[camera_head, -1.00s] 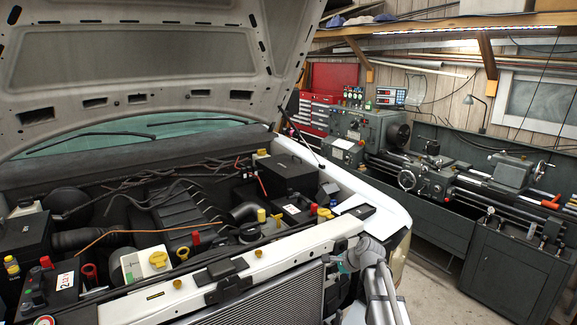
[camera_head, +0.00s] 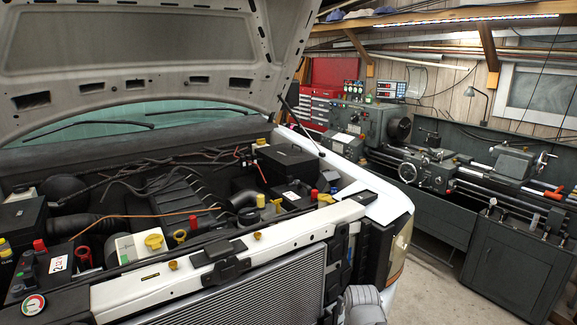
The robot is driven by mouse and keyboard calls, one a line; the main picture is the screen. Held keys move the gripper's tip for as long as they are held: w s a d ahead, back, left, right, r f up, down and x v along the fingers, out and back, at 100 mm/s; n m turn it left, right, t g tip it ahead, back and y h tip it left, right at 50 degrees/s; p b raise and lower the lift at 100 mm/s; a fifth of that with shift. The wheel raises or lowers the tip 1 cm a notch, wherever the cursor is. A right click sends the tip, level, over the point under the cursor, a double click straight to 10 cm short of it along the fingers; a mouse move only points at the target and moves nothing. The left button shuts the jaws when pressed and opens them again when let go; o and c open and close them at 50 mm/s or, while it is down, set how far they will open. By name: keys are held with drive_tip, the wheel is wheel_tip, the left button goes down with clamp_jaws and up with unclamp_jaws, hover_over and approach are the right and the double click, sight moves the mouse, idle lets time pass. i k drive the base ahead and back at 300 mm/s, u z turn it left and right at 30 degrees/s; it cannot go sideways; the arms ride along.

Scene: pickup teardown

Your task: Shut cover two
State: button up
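No part is clearly marked as cover two. A black lidded box (camera_head: 287,161) stands at the back right of the engine bay, and its lid looks down. A smaller black box (camera_head: 293,196) with a white label sits in front of it. At the lower left, a black box carries a white label (camera_head: 59,264) with what looks like a 2. I cannot tell which of these is cover two. Only a grey part of my arm shows at the bottom edge, in front of the truck. My gripper is not in view.
The raised hood (camera_head: 130,50) hangs over the engine bay. The white front crossmember (camera_head: 150,280) and radiator (camera_head: 265,290) edge the bay. A lathe (camera_head: 430,170) and red tool cabinet (camera_head: 318,108) stand to the right. Concrete floor (camera_head: 435,255) lies open between truck and lathe.

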sight(333, 177)
drive_tip(key=u, duration=0.35)
drive_tip(key=i, duration=0.95)
drive_tip(key=z, duration=0.4)
